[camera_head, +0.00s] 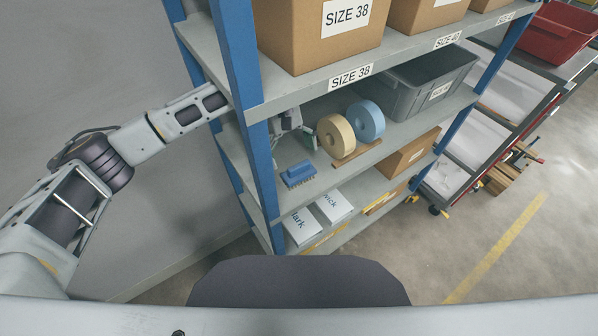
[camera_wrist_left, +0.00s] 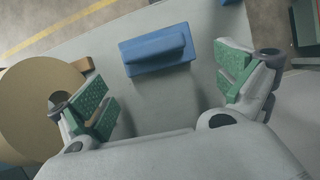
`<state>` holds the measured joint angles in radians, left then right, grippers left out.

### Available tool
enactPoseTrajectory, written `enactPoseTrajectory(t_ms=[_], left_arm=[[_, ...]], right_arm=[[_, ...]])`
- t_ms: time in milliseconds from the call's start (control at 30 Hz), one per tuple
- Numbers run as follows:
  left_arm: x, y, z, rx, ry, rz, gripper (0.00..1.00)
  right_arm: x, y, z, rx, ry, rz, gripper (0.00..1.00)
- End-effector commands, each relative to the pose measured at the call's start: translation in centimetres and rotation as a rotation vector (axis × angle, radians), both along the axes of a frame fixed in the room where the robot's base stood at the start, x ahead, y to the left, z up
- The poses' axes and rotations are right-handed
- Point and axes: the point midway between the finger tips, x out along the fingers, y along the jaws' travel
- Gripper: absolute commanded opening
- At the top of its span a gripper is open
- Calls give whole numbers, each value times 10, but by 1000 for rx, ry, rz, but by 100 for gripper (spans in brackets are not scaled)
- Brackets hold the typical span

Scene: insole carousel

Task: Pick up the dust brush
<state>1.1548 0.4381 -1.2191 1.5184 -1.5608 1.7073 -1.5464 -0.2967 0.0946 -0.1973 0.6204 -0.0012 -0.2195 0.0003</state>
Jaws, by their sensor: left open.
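The dust brush (camera_head: 298,174) has a blue body with dark bristles and lies on the middle shelf, near its left front edge. In the left wrist view the blue brush (camera_wrist_left: 157,54) lies ahead of the fingers, roughly centred between them. My left gripper (camera_head: 300,142) reaches in behind the blue rack post, partly hidden by it, and is above and behind the brush. In the wrist view its green-padded fingers (camera_wrist_left: 168,92) are wide apart with nothing between them. My right gripper is not in view.
A beige tape roll (camera_head: 336,136) and a blue roll (camera_head: 366,121) stand on a wooden holder right of the brush. A blue post (camera_head: 256,150) stands in front at left. A grey bin (camera_head: 425,85) is farther right. Cardboard boxes (camera_head: 318,40) fill the shelf above.

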Motion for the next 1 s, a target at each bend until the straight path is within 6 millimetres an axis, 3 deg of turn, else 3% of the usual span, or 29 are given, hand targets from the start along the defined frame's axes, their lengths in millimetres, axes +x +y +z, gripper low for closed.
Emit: enactPoseTrajectory(t_ms=[200, 400, 767, 1000], left_arm=[[-14, -9, 1, 0, -1, 0, 100], [-15, -10, 0, 1, -1, 1, 100], [-23, -14, 0, 0, 1, -1, 100], [-33, -20, -24, 1, 4, -1, 100]], right_arm=[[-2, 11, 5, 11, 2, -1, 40], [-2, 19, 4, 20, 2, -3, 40], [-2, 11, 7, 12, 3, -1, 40], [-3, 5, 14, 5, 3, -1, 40]])
